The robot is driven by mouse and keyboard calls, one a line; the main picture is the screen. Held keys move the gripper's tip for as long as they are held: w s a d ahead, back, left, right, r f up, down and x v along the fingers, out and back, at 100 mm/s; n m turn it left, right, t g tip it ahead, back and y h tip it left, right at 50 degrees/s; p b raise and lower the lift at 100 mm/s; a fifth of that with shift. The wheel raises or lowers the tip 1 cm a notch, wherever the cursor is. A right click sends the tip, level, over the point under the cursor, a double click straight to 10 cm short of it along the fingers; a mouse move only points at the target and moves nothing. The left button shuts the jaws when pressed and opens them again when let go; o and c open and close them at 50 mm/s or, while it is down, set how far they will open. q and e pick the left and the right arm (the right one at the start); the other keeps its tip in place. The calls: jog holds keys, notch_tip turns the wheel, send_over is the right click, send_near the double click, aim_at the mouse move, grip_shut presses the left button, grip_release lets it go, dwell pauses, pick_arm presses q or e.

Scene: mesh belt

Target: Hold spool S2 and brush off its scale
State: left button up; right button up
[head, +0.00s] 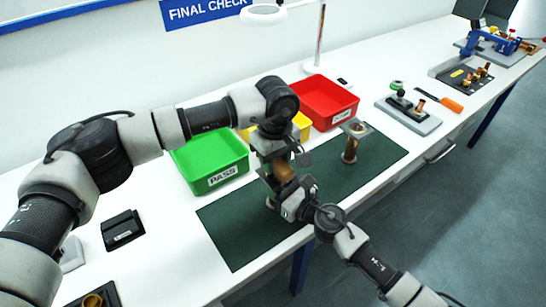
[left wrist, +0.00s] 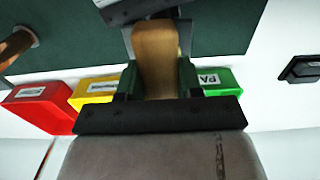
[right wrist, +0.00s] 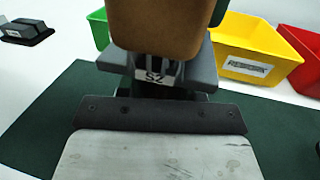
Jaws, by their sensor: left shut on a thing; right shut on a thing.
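Spool S2 (right wrist: 153,77) shows its label and grey flange between the fingers of my right gripper (right wrist: 155,88), which is shut on it. My left gripper (left wrist: 157,82) is shut on a tan, wooden-looking piece (left wrist: 156,50), which I take to be the brush. The same tan piece (right wrist: 155,28) is close above the S2 label in the right wrist view and hides most of the spool. In the head view the two grippers meet over the green mat, around the tan piece (head: 285,171). Bristles and scale cannot be seen, nor whether brush and spool touch.
A copper spool with a grey square top (head: 350,148) stands on the green mat (head: 240,232), right of my grippers. Green (head: 212,178), yellow (head: 303,122) and red (head: 333,115) bins stand behind. A grey fixture (head: 405,118) and orange-handled tool (head: 440,99) lie farther right.

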pick_arm(q)
jog(key=shift+s+d, duration=0.65)
jog(key=shift+s, duration=0.2)
jog(key=shift+w+a, duration=0.55)
jog(key=shift+w, duration=0.2)
jog(key=shift+w+a, duration=0.55)
jog(key=shift+w, duration=0.15)
jog(key=shift+s+d+r, duration=0.1)
jog(key=shift+s+d, duration=0.35)
jog(key=shift+s, duration=0.1)
jog(key=shift+s+d, duration=0.65)
jog(key=shift+s, duration=0.25)
jog(key=shift+w+a, duration=0.55)
jog(key=shift+w, duration=0.2)
jog(key=shift+w+a, duration=0.5)
jog(key=shift+w, duration=0.2)
jog(key=shift+s+d, duration=0.55)
jog(key=shift+s, duration=0.2)
jog(key=shift+s+d, duration=0.5)
jog(key=shift+s, duration=0.2)
jog(key=shift+w+a, duration=0.55)
jog(key=shift+w, duration=0.2)
jog(key=shift+w+a, duration=0.55)
jog(key=shift+w, duration=0.15)
jog(key=shift+s+d, duration=0.5)
jog(key=shift+s, duration=0.1)
jog(key=shift+s+d, duration=0.6)
jog(key=shift+s, duration=0.3)
